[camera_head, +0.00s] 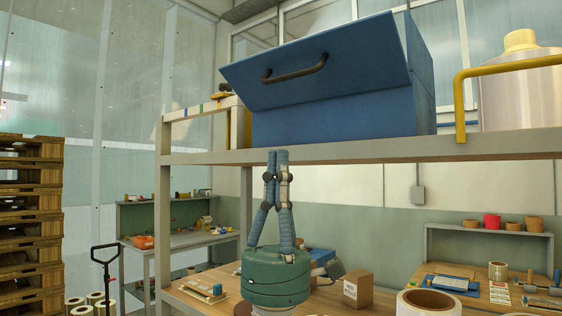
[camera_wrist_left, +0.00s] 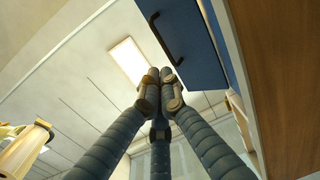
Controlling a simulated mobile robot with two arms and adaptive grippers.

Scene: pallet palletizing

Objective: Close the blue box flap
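The blue box (camera_head: 340,124) stands on the upper shelf. Its blue flap (camera_head: 345,65) juts out at a slant from the front, so it is open at least in part. A dark bar handle (camera_head: 296,70) is on the flap's outer face. My left gripper (camera_head: 276,155) points up in front of the shelf edge, below the box and apart from the flap. Its fingers are together with nothing between them. In the left wrist view, the left gripper (camera_wrist_left: 160,76) has its fingertips meeting below the blue flap (camera_wrist_left: 193,36) and handle (camera_wrist_left: 166,38). My right gripper is not in view.
The shelf board (camera_head: 350,152) runs across just behind and above my fingertips. A yellow rail (camera_head: 461,100) and a metal canister (camera_head: 522,85) stand right of the box. A shelf post (camera_head: 163,210) is at left. Below are a small carton (camera_head: 358,288) and tape rolls (camera_head: 428,302).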

